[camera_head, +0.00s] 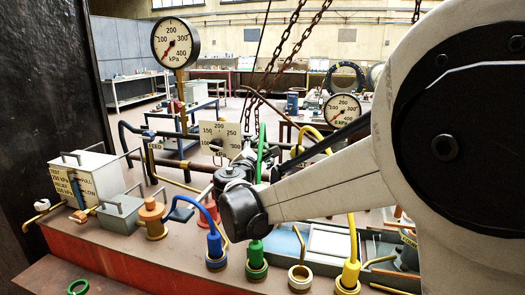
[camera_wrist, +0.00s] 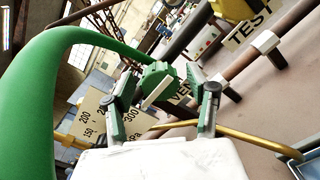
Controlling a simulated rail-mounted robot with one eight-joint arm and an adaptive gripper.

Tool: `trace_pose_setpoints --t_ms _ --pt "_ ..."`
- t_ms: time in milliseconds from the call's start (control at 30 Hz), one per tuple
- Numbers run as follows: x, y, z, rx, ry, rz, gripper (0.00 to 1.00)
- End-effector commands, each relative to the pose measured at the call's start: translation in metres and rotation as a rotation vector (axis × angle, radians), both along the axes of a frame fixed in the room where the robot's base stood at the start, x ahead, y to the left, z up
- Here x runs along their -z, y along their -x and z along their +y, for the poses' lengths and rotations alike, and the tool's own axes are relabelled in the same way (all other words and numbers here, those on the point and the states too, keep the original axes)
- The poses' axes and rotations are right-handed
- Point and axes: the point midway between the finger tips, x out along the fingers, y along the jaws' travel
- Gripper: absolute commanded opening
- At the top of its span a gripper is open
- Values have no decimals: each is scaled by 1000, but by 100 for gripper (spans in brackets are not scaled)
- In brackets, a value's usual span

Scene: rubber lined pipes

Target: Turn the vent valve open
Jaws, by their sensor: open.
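In the wrist view, a round green valve knob with a pale bar across it (camera_wrist: 157,84) shows beyond my gripper. A partly hidden label reading "VEN…" (camera_wrist: 181,97) is beside it. My gripper (camera_wrist: 161,73) is open and empty, one finger on each side of the knob in the picture. I cannot tell whether the fingertips reach around the knob or stop short of it. In the head view my arm's dark joint and its links cover the area, so the knob and fingertips cannot be made out.
A thick green hose (camera_wrist: 45,85) arches close by on the left of the wrist view. A pressure dial plate (camera_wrist: 90,118) stands behind my left finger. A brass rod (camera_wrist: 255,137) runs beside my right finger. Chains (camera_head: 262,75) hang near my arm; a blue plug (camera_head: 215,246) stands in front.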

Motion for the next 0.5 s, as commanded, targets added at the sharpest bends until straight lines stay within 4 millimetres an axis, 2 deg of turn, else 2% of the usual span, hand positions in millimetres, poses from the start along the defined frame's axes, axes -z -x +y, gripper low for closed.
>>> trace_pose_setpoints --t_ms 167,500 --pt "0 19 6 -3 0 0 53" --pt "0 83 23 -4 0 0 53"
